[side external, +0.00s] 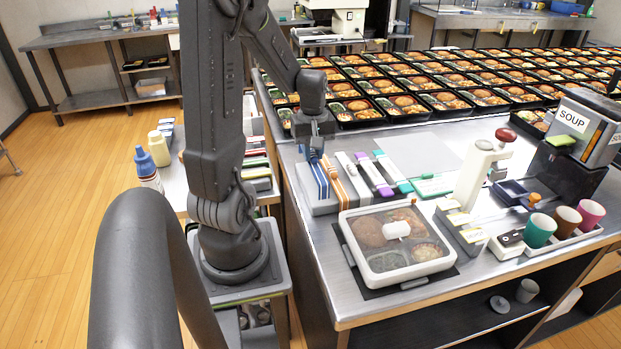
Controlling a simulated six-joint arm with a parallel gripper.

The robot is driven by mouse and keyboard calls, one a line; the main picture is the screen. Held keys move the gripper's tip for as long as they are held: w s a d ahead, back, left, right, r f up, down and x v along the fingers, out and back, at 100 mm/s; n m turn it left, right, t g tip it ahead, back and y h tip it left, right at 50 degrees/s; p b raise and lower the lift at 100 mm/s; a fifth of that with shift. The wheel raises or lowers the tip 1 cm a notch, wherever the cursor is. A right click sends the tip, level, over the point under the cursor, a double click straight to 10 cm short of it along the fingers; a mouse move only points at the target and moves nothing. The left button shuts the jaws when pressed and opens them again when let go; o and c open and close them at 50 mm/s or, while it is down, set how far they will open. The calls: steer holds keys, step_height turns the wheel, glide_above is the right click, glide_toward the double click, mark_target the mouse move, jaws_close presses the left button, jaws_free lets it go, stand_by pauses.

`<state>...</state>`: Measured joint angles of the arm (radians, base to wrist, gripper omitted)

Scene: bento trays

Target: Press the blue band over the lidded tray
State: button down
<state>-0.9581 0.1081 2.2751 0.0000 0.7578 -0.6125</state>
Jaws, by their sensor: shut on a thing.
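The lidded tray (358,262) sits on a dark mat near the counter's front edge. Its clear lid shows food below and has a white label on top. My gripper (315,150) points down over the left end of a grey rack, to the left of and behind the tray. It is shut on the blue band (319,178), which slants down from the fingers along the rack's left end. The fingertips are small here, and I cannot tell whether the band is clear of the rack.
The rack (322,207) also holds orange, white, purple and teal bands. A cream press-like stand (474,178), a soup dispenser (580,128) and coloured cups (540,230) are to the right. Many filled trays cover the back. A pale sheet lies behind the lidded tray.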

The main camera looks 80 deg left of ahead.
steer(key=shift+r, duration=0.2)
steer(key=shift+w+d, duration=0.15)
steer(key=shift+w, duration=0.2)
steer(key=w+d+r, duration=0.2)
steer(key=w+d, duration=0.7)
steer(key=d, duration=0.3)
steer(key=w+d+r, duration=0.3)
steer(key=w+d, duration=0.5)
steer(key=d, duration=0.3)
steer(key=shift+w+d+f, duration=0.1)
steer(key=shift+f, duration=1.3)
steer(key=shift+w+f, duration=0.1)
steer(key=shift+f, duration=1.3)
steer(key=shift+f, duration=1.2)
steer(key=shift+f, duration=0.7)
steer(key=shift+f, duration=0.15)
